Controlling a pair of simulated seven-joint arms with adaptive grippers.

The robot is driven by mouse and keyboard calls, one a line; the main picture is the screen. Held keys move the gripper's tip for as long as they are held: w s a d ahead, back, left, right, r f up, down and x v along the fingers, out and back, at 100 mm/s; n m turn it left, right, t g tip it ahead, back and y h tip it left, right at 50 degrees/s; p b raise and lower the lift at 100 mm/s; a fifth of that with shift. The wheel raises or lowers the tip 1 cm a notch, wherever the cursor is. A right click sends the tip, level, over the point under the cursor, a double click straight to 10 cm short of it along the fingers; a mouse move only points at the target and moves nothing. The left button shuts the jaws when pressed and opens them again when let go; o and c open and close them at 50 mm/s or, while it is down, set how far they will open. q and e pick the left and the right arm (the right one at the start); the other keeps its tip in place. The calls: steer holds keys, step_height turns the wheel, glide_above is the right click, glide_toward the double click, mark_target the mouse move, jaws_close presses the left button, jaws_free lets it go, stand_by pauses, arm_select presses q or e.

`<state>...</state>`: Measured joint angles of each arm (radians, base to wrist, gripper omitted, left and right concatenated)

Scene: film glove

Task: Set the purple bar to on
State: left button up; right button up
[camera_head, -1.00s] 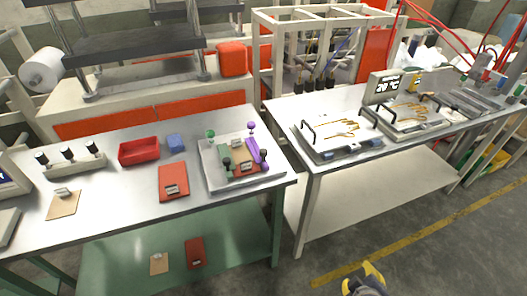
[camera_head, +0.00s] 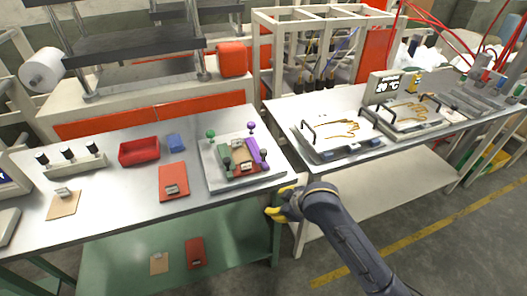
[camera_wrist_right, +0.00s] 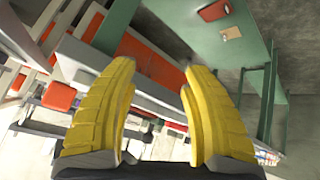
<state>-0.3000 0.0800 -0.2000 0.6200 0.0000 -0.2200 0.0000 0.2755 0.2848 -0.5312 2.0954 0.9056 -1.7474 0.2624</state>
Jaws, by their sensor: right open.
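The purple bar (camera_head: 256,151) lies slanted along the right side of a light fixture plate (camera_head: 217,182) on the left table. A purple ball knob (camera_head: 251,125) stands at its far end, and a dark knob shows near its near end. A green bar (camera_head: 225,158) with a green knob (camera_head: 210,133) is on the plate's left side. My right gripper (camera_head: 276,202) has yellow fingers and is at the table's front right corner, in front of the plate and apart from the bar. In the right wrist view its fingers (camera_wrist_right: 158,90) are spread with nothing between them. My left gripper is not in view.
A second table at the right carries glove plates (camera_head: 338,131). A gap separates the two tables.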

mark_target(264, 151)
steer(key=shift+n+g+y, duration=0.4)
steer(key=shift+n+g, duration=0.2)
steer(key=w+a+r, duration=0.1)
steer(key=w+r, duration=0.2)
steer(key=w+a+r, duration=0.1)
steer(key=r, duration=0.1)
steer(key=shift+w+a, duration=0.35)
steer(key=shift+n+g, duration=0.3)
steer(key=shift+g, duration=0.4)
steer(key=w+r, duration=0.2)
steer(key=r, duration=0.1)
steer(key=w+r, duration=0.1)
steer(key=r, duration=0.1)
steer(key=shift+w+a+r, duration=0.1)
steer(key=shift+w, duration=0.05)
steer(key=w+d+r+g+h, duration=0.1)
steer(key=w+d+r, duration=0.1)
steer(key=r, duration=0.6)
steer(key=w+d+r+g, duration=0.1)
steer(key=w+d+r, duration=0.15)
steer(key=r, duration=0.45)
steer(key=x, duration=1.7)
steer(key=shift+d+f, duration=0.1)
jaws_close()
